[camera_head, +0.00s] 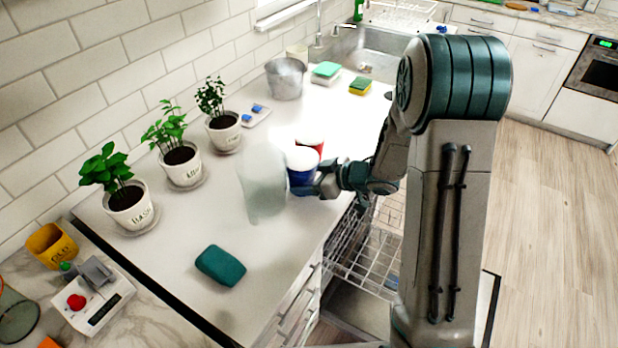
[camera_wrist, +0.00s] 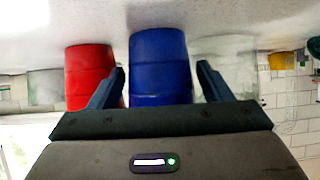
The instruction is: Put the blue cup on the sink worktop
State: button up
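The blue cup (camera_head: 301,177) stands on the white worktop (camera_head: 200,290), with a pale top in the head view. A red cup (camera_head: 311,146) stands just behind it, and a translucent container (camera_head: 262,185) is in front of it to the left. My gripper (camera_head: 318,183) is low over the worktop at the blue cup's right side. In the wrist view, which is upside down, the blue cup (camera_wrist: 160,70) is between my open fingers (camera_wrist: 160,78), with a small gap on each side. The red cup (camera_wrist: 88,75) is just outside the left finger, the clear container (camera_wrist: 222,65) just outside the right.
Potted plants (camera_head: 182,165) line the wall. A metal bucket (camera_head: 286,78) and sponges (camera_head: 326,70) stand near the sink (camera_head: 368,52). A teal block (camera_head: 220,266) lies on the near worktop. An open dishwasher rack (camera_head: 372,262) is below my arm.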

jog(key=shift+r, duration=0.15)
jog(key=shift+d+r, duration=0.15)
jog(key=shift+r, duration=0.1)
jog(key=s+d+r+m+t+h, duration=0.2)
jog(key=s+d+r+m+h, duration=0.15)
jog(key=d+r+h, duration=0.45)
jog(key=s+d+r+m+t+h, duration=0.2)
jog(key=d+r+m+h, duration=0.2)
jog(key=d+r, duration=0.45)
jog(key=s+a+f+m+g, duration=0.1)
jog(key=s+a+m+g, duration=0.1)
jog(key=s, duration=0.8)
jog(key=s+a+f+m+g+y, duration=0.1)
jog(key=s+a+f+m+g, duration=0.1)
jog(key=s+g, duration=0.3)
jog(key=s+a, duration=0.1)
jog(key=s, duration=0.3)
jog(key=shift+s+y, duration=0.3)
jog(key=shift+s, duration=0.1)
jog(key=shift+a+f, duration=0.1)
